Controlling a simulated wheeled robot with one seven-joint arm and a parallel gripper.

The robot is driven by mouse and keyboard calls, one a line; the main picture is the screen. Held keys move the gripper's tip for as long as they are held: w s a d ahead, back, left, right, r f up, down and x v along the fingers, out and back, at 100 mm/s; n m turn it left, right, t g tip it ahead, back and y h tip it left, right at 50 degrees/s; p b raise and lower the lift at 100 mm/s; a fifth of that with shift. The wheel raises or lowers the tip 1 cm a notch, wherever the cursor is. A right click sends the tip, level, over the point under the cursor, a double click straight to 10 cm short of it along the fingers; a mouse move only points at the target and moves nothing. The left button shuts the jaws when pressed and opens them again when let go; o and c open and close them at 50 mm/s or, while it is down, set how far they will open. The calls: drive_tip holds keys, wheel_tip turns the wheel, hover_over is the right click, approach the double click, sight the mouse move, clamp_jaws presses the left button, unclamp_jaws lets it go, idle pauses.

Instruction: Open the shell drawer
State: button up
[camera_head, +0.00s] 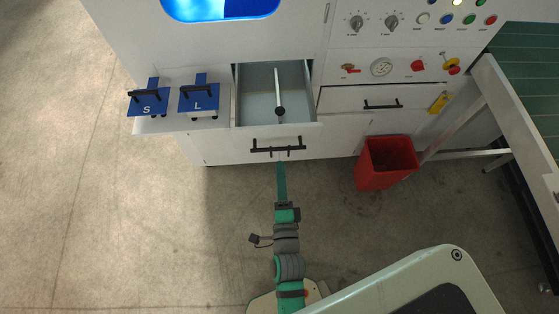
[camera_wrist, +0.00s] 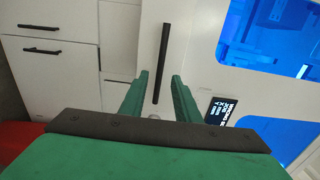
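A white drawer (camera_head: 243,122) stands pulled out of the cabinet, with a grey inside and a black-knobbed rod in it. Its black bar handle (camera_head: 278,147) is on the front face. My gripper (camera_head: 281,157) is at the middle of this handle in the head view. In the wrist view the handle (camera_wrist: 162,62) runs lengthwise between the two green fingers (camera_wrist: 161,90), with room on both sides. The fingers are open; whether either touches the bar cannot be told. A second drawer (camera_head: 345,100) to the right is shut. No label shows which is the shell drawer.
Two blue plates marked S (camera_head: 149,108) and L (camera_head: 199,102) with black handles sit on a ledge left of the drawer. A red bin (camera_head: 386,162) stands on the floor to the right. A control panel (camera_head: 400,67) is above the shut drawer. Floor at left is clear.

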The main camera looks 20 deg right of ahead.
drive_tip(key=shift+v, duration=1.05)
drive_tip(key=s+a+r+n+g+y, duration=0.1)
drive_tip(key=s+a+n+y, duration=0.1)
drive_tip(key=s+a+n, duration=0.4)
drive_tip(key=s+a+r+n+y, duration=0.1)
drive_tip(key=s+a+n+y, duration=0.2)
drive_tip(key=s+a+n, duration=0.3)
drive_tip(key=s+n, duration=0.4)
drive_tip(key=n, duration=0.5)
drive_tip(key=shift+s+a+r+n+g+y, duration=0.15)
drive_tip(key=shift+s+a+n+g+y, duration=0.15)
drive_tip(key=shift+a+g, duration=0.1)
